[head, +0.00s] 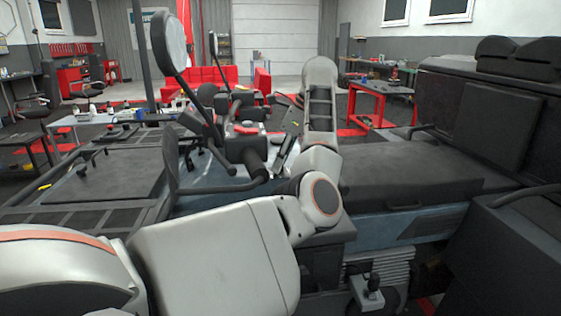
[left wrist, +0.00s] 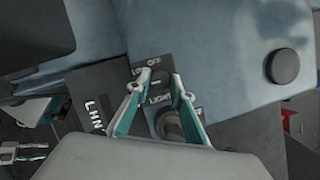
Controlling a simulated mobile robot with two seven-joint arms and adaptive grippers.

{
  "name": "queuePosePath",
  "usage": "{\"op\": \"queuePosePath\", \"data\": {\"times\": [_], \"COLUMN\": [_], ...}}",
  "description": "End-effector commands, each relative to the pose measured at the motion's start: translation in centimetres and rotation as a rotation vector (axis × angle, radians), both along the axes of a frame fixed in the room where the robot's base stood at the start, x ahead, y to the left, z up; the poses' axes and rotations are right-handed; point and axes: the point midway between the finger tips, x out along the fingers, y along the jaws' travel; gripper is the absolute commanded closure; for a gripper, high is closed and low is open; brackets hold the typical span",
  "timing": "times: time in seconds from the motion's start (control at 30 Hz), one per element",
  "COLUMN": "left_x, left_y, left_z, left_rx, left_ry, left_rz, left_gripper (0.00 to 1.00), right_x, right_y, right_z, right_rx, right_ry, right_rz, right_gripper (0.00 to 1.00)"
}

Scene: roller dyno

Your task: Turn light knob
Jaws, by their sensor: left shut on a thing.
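In the left wrist view, a dark label plate carries the words LO, OFF and LIGHT. The light knob (left wrist: 156,85) is the small dark knob on this plate, between the lettering, and is partly hard to make out. My left gripper (left wrist: 156,84) has one teal-padded finger on each side of it, with the fingertips at the plate, and is shut on it.
The head view shows a round mirror (head: 169,41) on a stalk, a black handlebar (head: 222,180) and a dark seat (head: 405,185) close around my arm. A round black knob (left wrist: 286,66) stands on the blue-grey body. Red-framed workbenches stand farther back.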

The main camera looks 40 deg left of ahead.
Motion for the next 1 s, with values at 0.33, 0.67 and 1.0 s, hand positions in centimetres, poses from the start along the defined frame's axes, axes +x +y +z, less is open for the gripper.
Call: {"op": "queuePosePath", "data": {"times": [0.33,0.67,1.0], "left_x": [0.0,0.4,1.5], "left_y": [0.0,-0.8,-3.1], "left_z": [0.0,1.9,8.3], "left_rx": [0.0,-0.002,-0.001], "left_ry": [0.0,-0.003,-0.003], "left_rz": [0.0,-0.002,-0.003], "left_gripper": [0.61,0.61,0.61], "right_x": [0.4,0.4,0.4], "right_y": [0.0,0.0,0.0], "right_z": [0.5,0.4,0.4], "right_rx": [0.001,0.0,0.0], "right_ry": [-0.011,-0.01,-0.009], "right_rz": [0.0,0.0,-0.001], "right_gripper": [0.6,0.6,0.6]}}
